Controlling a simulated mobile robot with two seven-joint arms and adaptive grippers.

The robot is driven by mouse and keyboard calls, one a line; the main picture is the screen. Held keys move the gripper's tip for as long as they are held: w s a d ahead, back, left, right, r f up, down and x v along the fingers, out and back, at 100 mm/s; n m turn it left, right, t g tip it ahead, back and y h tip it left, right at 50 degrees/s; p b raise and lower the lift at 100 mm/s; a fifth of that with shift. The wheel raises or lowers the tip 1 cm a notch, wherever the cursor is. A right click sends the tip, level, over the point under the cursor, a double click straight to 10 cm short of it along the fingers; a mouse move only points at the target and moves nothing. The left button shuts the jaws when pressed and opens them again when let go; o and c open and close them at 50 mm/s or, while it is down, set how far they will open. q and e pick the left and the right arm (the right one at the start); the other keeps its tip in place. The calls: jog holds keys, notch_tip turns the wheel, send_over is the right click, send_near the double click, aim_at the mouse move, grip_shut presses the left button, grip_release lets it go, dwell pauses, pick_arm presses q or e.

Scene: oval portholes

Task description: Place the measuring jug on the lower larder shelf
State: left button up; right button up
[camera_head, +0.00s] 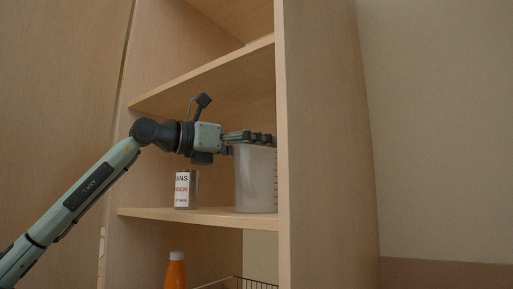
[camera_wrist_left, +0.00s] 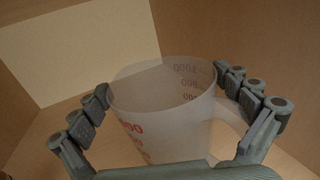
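The measuring jug (camera_head: 256,182) is a pale, translucent jug, upright on the lower of the two larder shelves in clear view (camera_head: 222,217), near its right end. The right side panel hides part of the jug. My left gripper (camera_head: 262,139) reaches in from the left at the height of the jug's rim. In the left wrist view the fingers lie on both sides of the jug (camera_wrist_left: 158,110), close to its wall. I cannot tell whether they press on it. The jug's handle (camera_wrist_left: 233,115) is at the right, by the right finger. My right gripper is not in view.
A can with a white label (camera_head: 186,190) stands on the same shelf, left of the jug and below my left wrist. The upper shelf (camera_head: 205,68) is above my gripper. The right side panel (camera_head: 325,150) is close. Below are an orange bottle (camera_head: 175,272) and a wire basket (camera_head: 240,281).

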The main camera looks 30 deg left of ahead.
pick_arm(q)
jog(key=b+v, duration=0.1)
jog(key=v, duration=1.1)
jog(key=shift+r, duration=0.15)
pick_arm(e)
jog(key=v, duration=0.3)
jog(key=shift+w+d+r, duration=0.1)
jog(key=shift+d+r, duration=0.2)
